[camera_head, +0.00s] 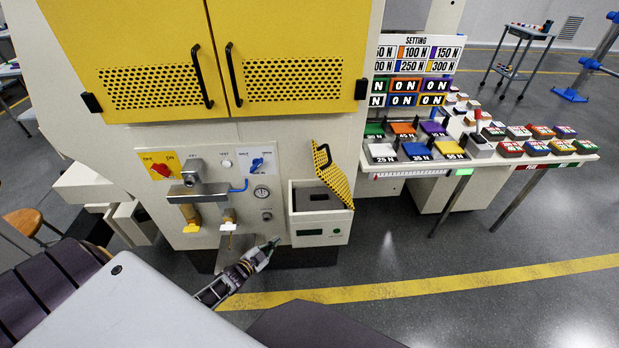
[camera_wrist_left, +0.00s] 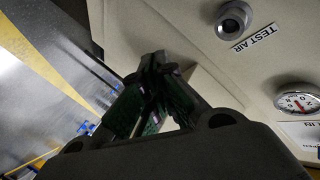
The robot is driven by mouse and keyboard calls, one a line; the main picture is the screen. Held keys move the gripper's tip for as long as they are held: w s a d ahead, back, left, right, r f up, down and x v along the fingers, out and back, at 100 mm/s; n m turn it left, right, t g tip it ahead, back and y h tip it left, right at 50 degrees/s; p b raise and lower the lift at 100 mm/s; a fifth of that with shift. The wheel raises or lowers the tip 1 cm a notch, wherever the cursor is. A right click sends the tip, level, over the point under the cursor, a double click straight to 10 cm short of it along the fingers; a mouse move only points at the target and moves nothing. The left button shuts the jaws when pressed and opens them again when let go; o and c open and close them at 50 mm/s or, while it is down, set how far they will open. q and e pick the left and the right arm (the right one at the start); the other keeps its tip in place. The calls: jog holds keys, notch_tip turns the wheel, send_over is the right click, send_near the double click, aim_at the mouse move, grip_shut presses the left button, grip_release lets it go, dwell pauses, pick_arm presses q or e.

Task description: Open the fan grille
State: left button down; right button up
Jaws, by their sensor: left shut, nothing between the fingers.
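The fan grille looks to be the yellow perforated panel (camera_head: 334,178) with a black handle. It stands tilted up at the right side of a pale box (camera_head: 321,231) on the front of the machine, so the box top is uncovered. A dark opening or block (camera_head: 316,200) shows inside. My left gripper (camera_head: 272,244) is shut and empty, low in front of the machine, left of the box and apart from the grille. Its closed fingers show in the left wrist view (camera_wrist_left: 155,66), where the grille is not visible. My right gripper is not in view.
A gauge (camera_head: 262,192) and valve fittings (camera_head: 192,180) jut out left of the box. Yellow cabinet doors (camera_head: 290,40) are above. A table with coloured weight blocks (camera_head: 384,153) stands to the right. The floor in front is open.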

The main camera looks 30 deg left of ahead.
pick_arm(q)
jog(key=w+r+m+t+h+b, duration=0.2)
jog(key=w+r+m+h+b, duration=0.15)
jog(key=r, duration=0.55)
jog(key=w+r+m+t+h+b, duration=0.2)
jog(key=w+r+m+t+h, duration=0.15)
jog(key=r, duration=0.45)
jog(key=s+d+r+m+g+h+b, duration=0.1)
jog(key=s+r+m+g+h+b, duration=0.1)
jog(key=r+m+h, duration=0.4)
jog(key=s+d+r+m+g+h+b, duration=0.1)
jog(key=s+r+m+g+h+b, duration=0.2)
jog(key=r+m+g+h, duration=0.2)
notch_tip(320, 180, up, 2)
jog(key=m+h, duration=0.1)
jog(key=m, duration=0.2)
jog(key=shift+d+r+b, duration=0.15)
jog(key=shift+d+b, duration=0.2)
jog(key=shift+d, duration=0.05)
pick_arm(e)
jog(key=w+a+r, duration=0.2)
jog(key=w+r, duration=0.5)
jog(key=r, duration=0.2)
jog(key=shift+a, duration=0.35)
pick_arm(q)
jog(key=shift+d+r+g, duration=0.1)
jog(key=shift+g, duration=0.15)
